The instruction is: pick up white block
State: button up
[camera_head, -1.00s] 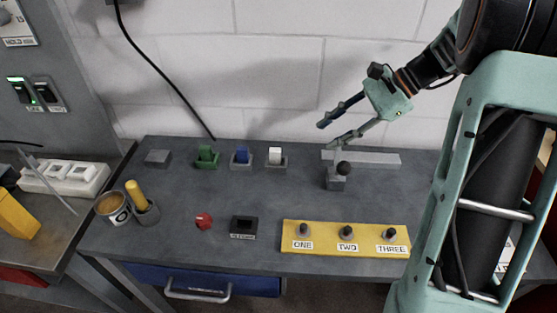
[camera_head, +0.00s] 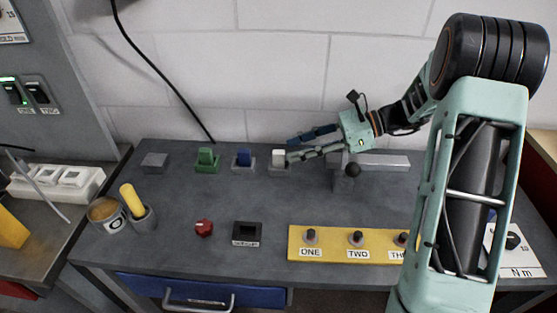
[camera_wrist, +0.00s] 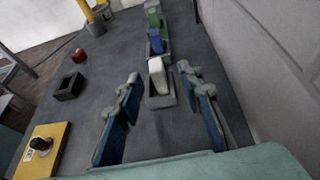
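The white block (camera_head: 278,155) stands upright in a small grey holder (camera_head: 277,169) near the back of the grey table. In the wrist view the white block (camera_wrist: 157,74) stands in its holder (camera_wrist: 160,101), ahead of and between the fingers. My gripper (camera_head: 289,148) is beside the block on its right, with its fingers pointing left. In the head view the fingertips partly overlap the block's right edge, and contact cannot be told.
A blue block (camera_head: 243,157) and a green block (camera_head: 206,157) stand in holders left of the white one. A black-knobbed lever (camera_head: 352,170) and a grey bar (camera_head: 385,160) are under my arm. A yellow panel (camera_head: 340,254) is in front. The wall stands close behind.

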aim_at(279, 152)
jog(key=x, duration=0.5)
jog(key=shift+s+a, duration=0.2)
jog(key=shift+s, duration=0.1)
grip_shut()
